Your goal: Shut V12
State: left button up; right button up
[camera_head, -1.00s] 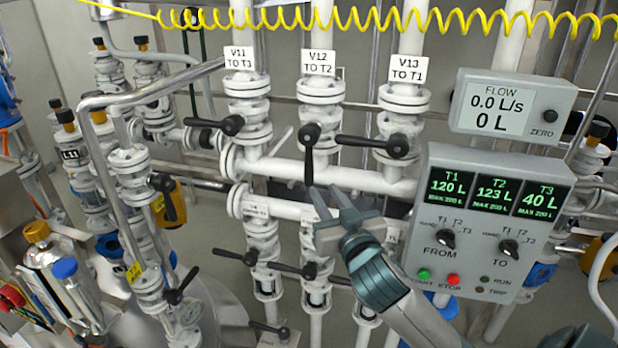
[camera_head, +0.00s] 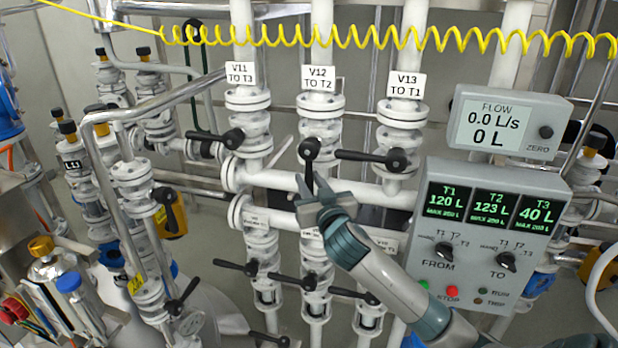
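The valve under the label "V12 TO T2" (camera_head: 317,78) is the middle one of three white valves in a row. Its black lever (camera_head: 309,151) points straight down, in line with its vertical pipe. My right gripper (camera_head: 311,184) is at the lower end of this lever, its fingers apart. The fingertips appear to lie on either side of the lever's end; whether they touch it I cannot tell. My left gripper is not in view.
The V11 lever (camera_head: 232,138) points left and the V13 lever (camera_head: 395,159) lies sideways, near my gripper. The flow meter (camera_head: 511,118) reads 0.0 L/s and 0 L. The tank panel (camera_head: 485,235) shows T1 120, T2 123, T3 40 L. More levers sit below.

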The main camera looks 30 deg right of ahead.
jog(key=shift+w, duration=0.15)
grip_shut()
